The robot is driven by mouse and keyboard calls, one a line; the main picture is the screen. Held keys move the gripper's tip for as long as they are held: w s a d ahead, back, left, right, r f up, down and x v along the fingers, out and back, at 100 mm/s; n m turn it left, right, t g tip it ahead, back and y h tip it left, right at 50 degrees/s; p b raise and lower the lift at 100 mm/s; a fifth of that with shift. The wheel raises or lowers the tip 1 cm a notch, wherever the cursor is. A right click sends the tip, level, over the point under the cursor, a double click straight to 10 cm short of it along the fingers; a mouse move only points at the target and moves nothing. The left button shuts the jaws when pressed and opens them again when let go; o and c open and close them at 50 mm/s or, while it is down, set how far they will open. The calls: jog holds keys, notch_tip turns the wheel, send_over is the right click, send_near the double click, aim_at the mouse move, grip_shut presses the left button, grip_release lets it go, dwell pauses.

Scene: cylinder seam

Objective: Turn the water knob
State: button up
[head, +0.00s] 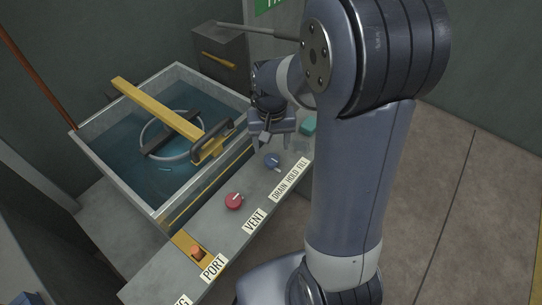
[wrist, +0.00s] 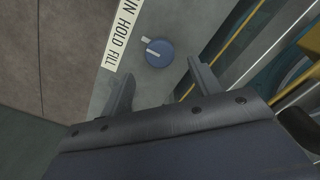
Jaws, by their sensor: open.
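The water knob is a small round blue knob (head: 272,161) with a light pointer, on the grey ledge beside the label reading DRAIN HOLD FILL (head: 290,180). In the wrist view the blue knob (wrist: 159,53) sits just beyond my fingertips, and its pale pointer is turned toward the label (wrist: 122,36). My gripper (head: 268,142) is over the ledge, close to the knob in the head view. In the wrist view its two fingers (wrist: 160,75) are spread apart with nothing between them. The knob lies ahead of the gap, apart from both fingers.
A water tank (head: 172,202) with a yellow bar (head: 155,107) across it stands left of the ledge. A red knob (head: 234,200) by the VENT label and an orange button (head: 196,251) by the PORT label are nearer on the ledge. A teal block (head: 308,124) lies behind my gripper.

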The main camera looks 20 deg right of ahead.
aim_at(271, 159)
notch_tip(271, 159, down, 6)
jog(key=shift+f+b, duration=0.1)
jog(key=shift+b, duration=0.25)
jog(key=shift+c, duration=0.2)
jog(key=c, duration=0.9)
